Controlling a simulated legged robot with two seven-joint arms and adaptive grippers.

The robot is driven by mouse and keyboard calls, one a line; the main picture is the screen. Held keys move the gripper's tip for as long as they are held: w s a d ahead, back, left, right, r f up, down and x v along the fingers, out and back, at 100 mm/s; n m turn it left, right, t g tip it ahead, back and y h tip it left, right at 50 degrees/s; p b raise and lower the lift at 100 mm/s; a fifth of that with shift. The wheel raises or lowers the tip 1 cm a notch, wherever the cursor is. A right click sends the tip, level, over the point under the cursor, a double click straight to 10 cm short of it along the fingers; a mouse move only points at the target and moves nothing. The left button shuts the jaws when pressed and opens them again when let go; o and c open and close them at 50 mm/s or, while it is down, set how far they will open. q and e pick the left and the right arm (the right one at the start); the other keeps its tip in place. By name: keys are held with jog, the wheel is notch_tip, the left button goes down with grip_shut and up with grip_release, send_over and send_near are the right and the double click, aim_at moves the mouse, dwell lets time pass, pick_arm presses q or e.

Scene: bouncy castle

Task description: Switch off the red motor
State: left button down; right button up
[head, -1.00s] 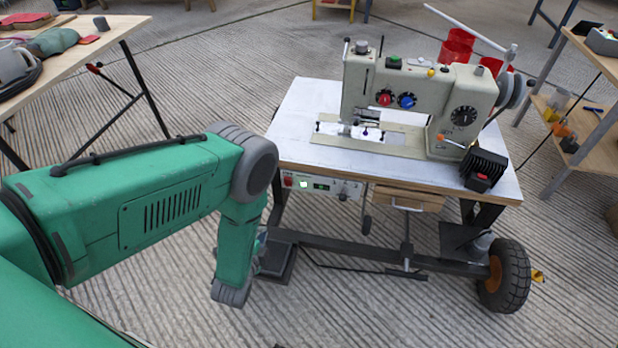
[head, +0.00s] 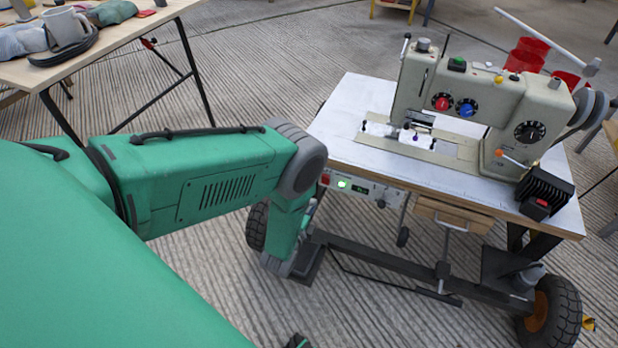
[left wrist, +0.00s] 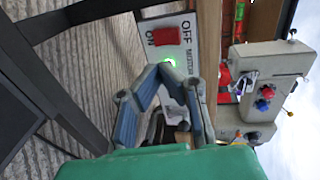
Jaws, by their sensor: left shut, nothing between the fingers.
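The red motor switch (head: 325,179) sits at the left end of a white control panel (head: 364,191) under the front edge of the sewing machine table. A green light (head: 341,183) glows beside it. In the left wrist view the red switch (left wrist: 165,36) shows large, with OFF and ON printed sideways beside it. The green light (left wrist: 170,62) there is lit. My left gripper (left wrist: 166,74) is shut and empty, its fingertips just below the switch in that view, close to the light. Contact cannot be told. In the head view my arm mostly hides this gripper. My right gripper is not in view.
The sewing machine (head: 480,105) stands on the wheeled table (head: 345,135). A dark box with a red button (head: 543,190) is at its right corner. A wooden drawer (head: 453,217) hangs beneath. Another table (head: 120,48) with a mug is at left.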

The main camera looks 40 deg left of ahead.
aim_at(326, 180)
pick_arm(q)
jog(key=b+x, duration=0.1)
jog(key=x, duration=0.1)
jog(key=b+x, duration=0.1)
jog(key=x, duration=0.2)
jog(key=b+x, duration=0.1)
jog(key=x, duration=0.1)
jog(key=shift+w+r, duration=0.35)
jog(key=shift+w, duration=0.05)
jog(key=shift+w+a+r, duration=0.1)
jog(key=shift+w+a, duration=0.05)
jog(key=shift+w, duration=0.4)
